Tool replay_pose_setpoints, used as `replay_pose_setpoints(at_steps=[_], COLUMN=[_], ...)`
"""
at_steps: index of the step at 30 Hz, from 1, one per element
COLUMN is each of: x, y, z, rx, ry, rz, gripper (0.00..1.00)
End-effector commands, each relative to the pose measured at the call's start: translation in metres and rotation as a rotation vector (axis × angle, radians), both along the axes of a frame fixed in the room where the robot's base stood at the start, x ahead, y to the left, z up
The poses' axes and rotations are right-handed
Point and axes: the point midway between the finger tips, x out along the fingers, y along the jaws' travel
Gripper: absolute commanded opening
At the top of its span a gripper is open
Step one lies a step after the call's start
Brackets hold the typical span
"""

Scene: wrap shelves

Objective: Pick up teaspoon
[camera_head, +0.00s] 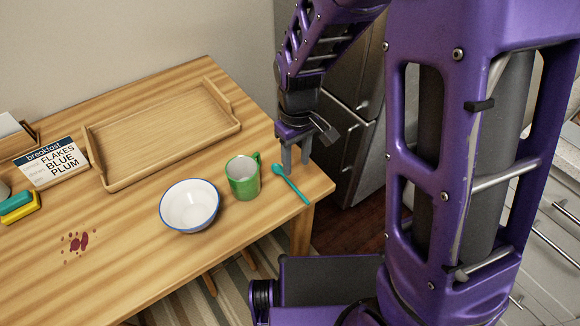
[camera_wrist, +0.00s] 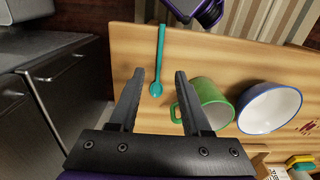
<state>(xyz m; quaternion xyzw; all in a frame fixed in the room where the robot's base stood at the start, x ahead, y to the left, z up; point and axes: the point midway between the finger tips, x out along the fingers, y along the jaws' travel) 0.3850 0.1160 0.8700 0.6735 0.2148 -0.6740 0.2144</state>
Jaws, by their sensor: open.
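A teal teaspoon (camera_head: 289,182) lies on the wooden table near its right corner, just right of the green mug (camera_head: 243,177). In the wrist view the teaspoon (camera_wrist: 160,62) runs nearly straight up the picture, with its bowl end nearest my gripper. My gripper (camera_head: 294,170) hangs over the table's right end, close to the spoon's bowl. In the wrist view my gripper (camera_wrist: 159,76) is open, its two fingers apart and nothing held between them. The spoon's bowl shows in the gap between the fingertips. I cannot tell the fingers' exact height above the table.
The green mug (camera_wrist: 203,104) is close beside the right finger in the wrist view. A white bowl with a blue rim (camera_head: 190,205) is left of it.

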Motion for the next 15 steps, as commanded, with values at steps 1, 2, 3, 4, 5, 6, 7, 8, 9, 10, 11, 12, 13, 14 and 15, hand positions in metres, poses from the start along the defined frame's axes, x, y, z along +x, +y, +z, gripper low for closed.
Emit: replay_pose_setpoints(at_steps=[1,2,3,4,5,6,7,8,9,10,11,12,13,14,15], x=[-0.001,-0.001,-0.001,0.000,0.000,0.000,0.000,0.000,0.000,0.001,0.001,0.002,0.003,0.004,0.005], y=[0.000,0.000,0.000,0.000,0.000,0.000,0.000,0.000,0.000,0.000,0.001,0.001,0.002,0.003,0.004], z=[-0.013,-0.018,-0.023,-0.026,-0.029,-0.032,-0.034,-0.035,-0.037,-0.038,-0.041,-0.046,-0.051,-0.056,-0.062], rx=[-0.001,-0.001,-0.002,-0.001,-0.001,-0.001,-0.001,-0.001,-0.001,-0.001,-0.001,-0.001,-0.002,-0.002,-0.002], ry=[0.004,0.004,0.002,0.002,0.002,0.002,0.000,-0.001,-0.001,-0.001,0.000,0.002,0.002,0.002,0.002], rz=[0.000,0.001,0.001,0.001,0.001,0.001,0.001,0.000,0.000,0.001,0.001,0.000,0.000,0.000,0.000], gripper=[0.48,0.48,0.48,0.48,0.48,0.48,0.48,0.48,0.48,0.48,0.48,0.48,0.48,0.48,0.48])
